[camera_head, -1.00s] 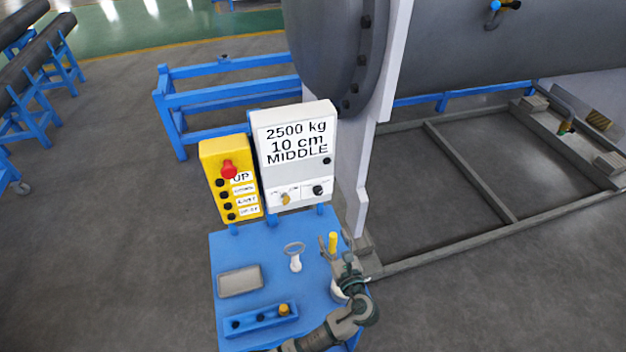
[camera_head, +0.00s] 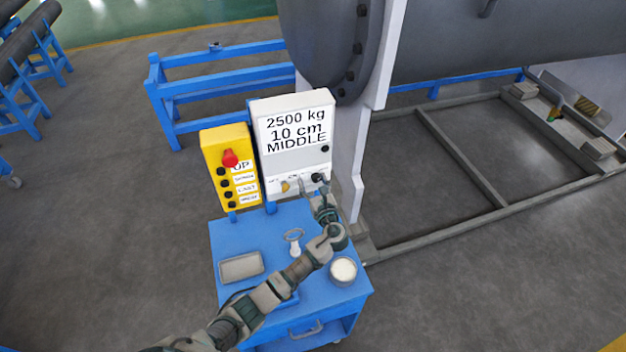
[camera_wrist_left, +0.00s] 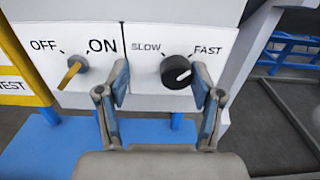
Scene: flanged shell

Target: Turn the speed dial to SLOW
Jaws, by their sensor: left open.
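The black speed dial (camera_wrist_left: 177,72) sits on the white control box (camera_head: 291,108), between the SLOW and FAST labels. Its white mark points right, toward FAST. In the head view the dial (camera_head: 318,178) is small and partly covered by my gripper. My left gripper (camera_head: 313,186) is open in front of the dial. In the left wrist view its two fingers (camera_wrist_left: 161,75) stand on either side of the dial, the right finger nearer to it; I cannot tell whether they touch it. The box display reads 2500 kg, 10 cm, MIDDLE. My right gripper is not in view.
A yellow OFF/ON switch (camera_wrist_left: 70,74) is left of the dial, pointing down-left. A yellow button box (camera_head: 224,140) with a red knob stands further left. The blue cart (camera_head: 232,236) below holds a grey tray (camera_head: 241,268), a ring-topped item (camera_head: 294,240) and a white cup (camera_head: 343,270).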

